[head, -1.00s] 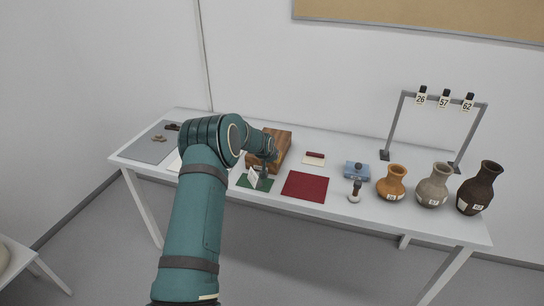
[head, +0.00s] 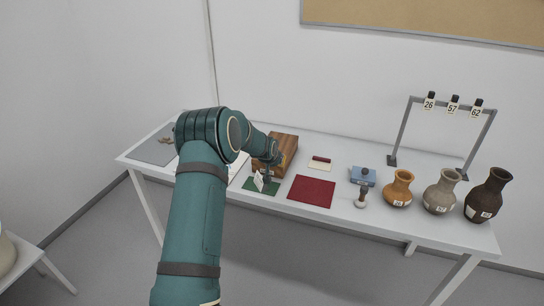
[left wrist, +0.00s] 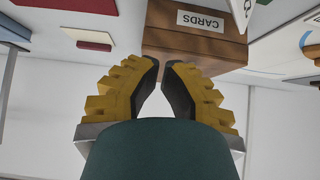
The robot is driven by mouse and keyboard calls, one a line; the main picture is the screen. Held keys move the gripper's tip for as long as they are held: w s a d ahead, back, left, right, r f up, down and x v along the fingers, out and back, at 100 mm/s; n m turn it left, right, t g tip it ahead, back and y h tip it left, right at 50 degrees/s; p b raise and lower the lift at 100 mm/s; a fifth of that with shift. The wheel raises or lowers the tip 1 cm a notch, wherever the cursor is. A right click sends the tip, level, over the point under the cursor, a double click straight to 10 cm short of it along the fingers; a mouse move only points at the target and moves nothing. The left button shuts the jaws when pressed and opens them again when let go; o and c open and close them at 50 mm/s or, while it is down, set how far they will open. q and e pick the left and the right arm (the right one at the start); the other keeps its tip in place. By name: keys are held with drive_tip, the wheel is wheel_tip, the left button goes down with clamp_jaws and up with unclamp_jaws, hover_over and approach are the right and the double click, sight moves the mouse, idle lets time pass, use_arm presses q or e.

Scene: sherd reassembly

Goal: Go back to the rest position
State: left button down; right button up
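My left arm comes in from the lower left of the head view. Its gripper (head: 268,178) points down over the back of a green mat (head: 262,189), beside a small white standing card (head: 258,181). In the left wrist view the left gripper (left wrist: 161,64) has its yellow, dark-padded fingers slightly apart with nothing between them. Beyond the fingertips is a wooden box labelled CARDS (left wrist: 200,35), which also shows in the head view (head: 286,147). The contact between gripper and card is too small to make out. My right gripper is not in view.
A dark red mat (head: 312,191), a blue box (head: 363,176), a stamp-like tool (head: 362,197) and orange (head: 399,188), grey (head: 441,191) and dark (head: 487,196) vases stand to the right. A rack (head: 402,130) holds numbered tags. A grey mat (head: 150,150) lies left.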

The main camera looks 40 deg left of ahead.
use_arm(q)
drive_tip(key=v, duration=0.8)
drive_tip(key=shift+r, duration=0.35)
drive_tip(key=s+d+f+g+h, duration=0.1)
drive_tip(key=s+d+f+h, duration=0.25)
drive_tip(key=d+f, duration=0.9)
drive_tip(key=s+d+f+m+g+h, duration=0.1)
drive_tip(key=s+d+f, duration=0.3)
drive_tip(key=s+d, duration=0.8)
drive_tip(key=s+d+f+m+g+h, duration=0.1)
drive_tip(key=s+d+f+g, duration=0.3)
drive_tip(key=s+d, duration=0.9)
drive_tip(key=shift+s+d+f+h, duration=0.25)
drive_tip(key=shift+f+h, duration=0.2)
drive_tip(key=shift+f, duration=0.25)
